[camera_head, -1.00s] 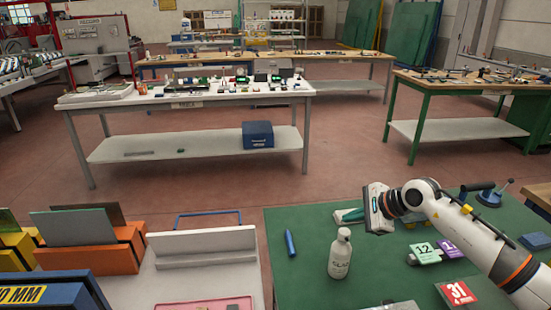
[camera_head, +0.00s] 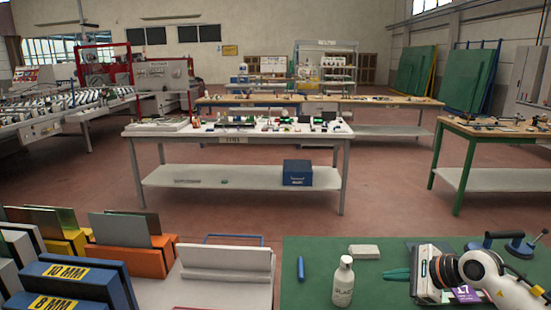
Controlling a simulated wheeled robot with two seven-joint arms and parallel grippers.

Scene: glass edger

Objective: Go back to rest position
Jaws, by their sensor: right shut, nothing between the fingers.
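My right gripper (camera_head: 397,275) reaches in from the lower right with its teal fingers pointing left. The fingers are shut and hold nothing. It is over the green-topped table (camera_head: 325,272), to the right of a white pump bottle (camera_head: 343,282). How high it is above the table top is hard to tell. My left gripper is not in view.
A blue cylinder (camera_head: 300,268), a pale block (camera_head: 364,251) and a purple tile marked 17 (camera_head: 466,293) lie on the green table, with blue suction cups (camera_head: 520,247) at right. Glass racks (camera_head: 128,262) stand at left. Open floor (camera_head: 390,210) lies beyond.

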